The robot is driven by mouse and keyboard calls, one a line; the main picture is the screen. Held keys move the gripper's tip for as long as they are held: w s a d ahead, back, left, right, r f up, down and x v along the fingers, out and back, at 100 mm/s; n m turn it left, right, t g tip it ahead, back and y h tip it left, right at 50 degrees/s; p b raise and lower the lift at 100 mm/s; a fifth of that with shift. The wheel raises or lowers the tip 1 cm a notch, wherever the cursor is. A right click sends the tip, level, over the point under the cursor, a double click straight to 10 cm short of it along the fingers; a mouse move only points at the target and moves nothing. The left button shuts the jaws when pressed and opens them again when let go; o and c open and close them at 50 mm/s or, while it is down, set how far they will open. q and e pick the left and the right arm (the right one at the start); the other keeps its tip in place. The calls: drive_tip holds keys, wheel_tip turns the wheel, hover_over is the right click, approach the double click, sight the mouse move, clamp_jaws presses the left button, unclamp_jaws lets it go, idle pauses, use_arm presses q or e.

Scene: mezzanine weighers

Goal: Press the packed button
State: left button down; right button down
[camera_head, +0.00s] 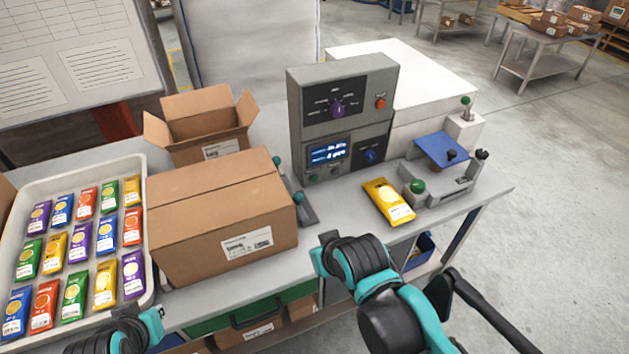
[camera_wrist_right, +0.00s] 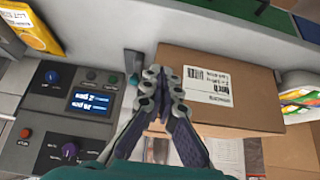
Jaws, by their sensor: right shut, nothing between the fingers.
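No button with a readable "packed" label shows. The grey control box (camera_head: 341,115) carries a purple knob, a red button (camera_head: 381,103), a lit display (camera_head: 328,152), a blue knob and small dark buttons below. A low grey fixture (camera_head: 304,207) with a green-teal knob (camera_head: 277,162) stands between the control box and the closed carton (camera_head: 222,215). In the right wrist view, my right gripper (camera_wrist_right: 152,76) is shut and empty, over the gap between control box and carton, beside this fixture. In the head view its fingers are hidden. My left wrist shows at the bottom left; its fingers are not visible.
A white tray (camera_head: 149,290) of colourful packets lies left. An open carton (camera_head: 204,125) stands behind the closed one. A yellow packet (camera_head: 388,203) lies right of the control box, beside a grey scale-like fixture with a green knob (camera_head: 418,186) and blue plate (camera_head: 441,150).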

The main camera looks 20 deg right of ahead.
sight(314, 179)
drive_tip(key=w+d+f+m+y+b, duration=0.1)
drive_tip(key=w+d+f+m, duration=0.2)
drive_tip(key=w+d+f, duration=0.2)
drive_tip(key=w+d+f+m+t+y+b, duration=0.1)
drive_tip(key=w+d+f+m, duration=0.3)
drive_tip(key=w, duration=0.5)
drive_tip(key=w+d+f+m+t+y+b, duration=0.1)
drive_tip(key=w+d+f+m+b, duration=0.2)
drive_tip(key=w+d+f, duration=0.2)
drive_tip(key=shift+w+d+f+m+y, duration=0.15)
drive_tip(key=shift+w+m+y, duration=0.05)
drive_tip(key=shift+w, duration=0.55)
drive_tip(key=shift+w+d+f+m+y, duration=0.15)
drive_tip(key=shift+w+m+y, duration=0.05)
drive_tip(key=shift+w, duration=0.5)
drive_tip(key=w, duration=0.6)
drive_tip(key=shift+w, duration=1.4)
drive_tip(key=shift+w, duration=0.15)
